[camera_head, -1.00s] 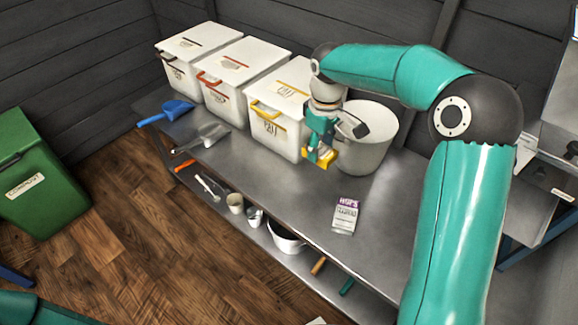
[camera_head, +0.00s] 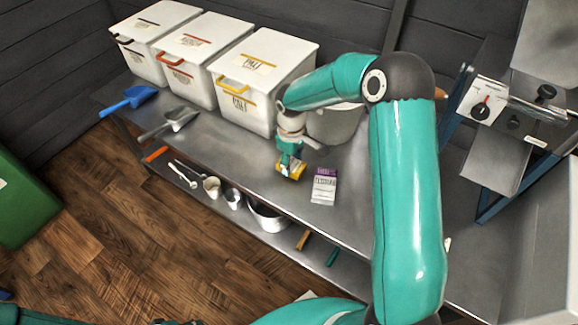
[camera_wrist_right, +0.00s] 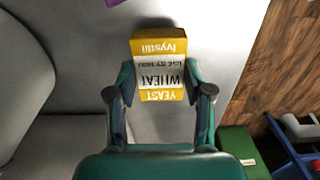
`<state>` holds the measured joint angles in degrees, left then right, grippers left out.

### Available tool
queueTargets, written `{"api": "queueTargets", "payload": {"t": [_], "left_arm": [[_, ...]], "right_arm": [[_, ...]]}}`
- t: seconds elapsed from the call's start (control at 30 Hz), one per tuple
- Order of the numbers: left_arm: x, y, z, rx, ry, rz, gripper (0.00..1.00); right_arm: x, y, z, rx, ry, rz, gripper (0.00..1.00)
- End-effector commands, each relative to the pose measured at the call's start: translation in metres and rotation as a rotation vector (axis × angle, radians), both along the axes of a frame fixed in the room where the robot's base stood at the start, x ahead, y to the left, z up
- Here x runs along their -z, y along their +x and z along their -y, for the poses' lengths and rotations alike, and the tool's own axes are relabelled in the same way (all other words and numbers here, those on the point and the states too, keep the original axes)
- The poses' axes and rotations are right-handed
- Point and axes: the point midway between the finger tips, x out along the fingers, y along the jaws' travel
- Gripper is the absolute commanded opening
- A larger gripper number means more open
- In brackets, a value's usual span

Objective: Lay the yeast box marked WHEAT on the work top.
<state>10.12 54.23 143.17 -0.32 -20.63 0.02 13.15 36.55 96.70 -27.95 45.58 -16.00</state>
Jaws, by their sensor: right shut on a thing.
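The yellow yeast box, with a white band reading WHEAT, shows in the wrist view (camera_wrist_right: 160,72) and small in the head view (camera_head: 292,168). My right gripper (camera_head: 290,158) is shut on it, with a finger on each side in the wrist view (camera_wrist_right: 160,95). My left gripper cannot be made out; only teal parts of mine show along the bottom edge.
A purple and white hops packet (camera_head: 324,187) is on the work top just right of the box. A blue scoop (camera_head: 130,98) and a metal scoop (camera_head: 172,122) lie left. A lower shelf holds cups and a pot (camera_head: 268,216).

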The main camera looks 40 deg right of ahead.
Motion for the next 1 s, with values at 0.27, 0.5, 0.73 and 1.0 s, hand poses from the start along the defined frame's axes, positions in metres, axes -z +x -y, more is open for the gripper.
{"api": "queueTargets", "payload": {"t": [0.27, 0.5, 0.73, 1.0], "left_arm": [[0.003, 0.0, 0.0, 0.0, 0.0, 0.0, 0.4], [0.004, 0.0, 0.0, 0.0, 0.0, 0.0, 0.4], [0.004, 0.0, 0.0, 0.0, 0.0, 0.0, 0.4], [0.001, 0.0, 0.0, 0.0, 0.0, 0.0, 0.4]], "right_arm": [[0.016, 0.0, 0.0, -0.002, -0.001, 0.001, 0.22], [0.018, 0.001, -0.001, -0.002, -0.001, 0.001, 0.58], [0.018, 0.001, -0.001, -0.002, -0.001, 0.001, 0.76], [0.014, 0.001, -0.001, -0.003, -0.001, 0.001, 0.76]]}}
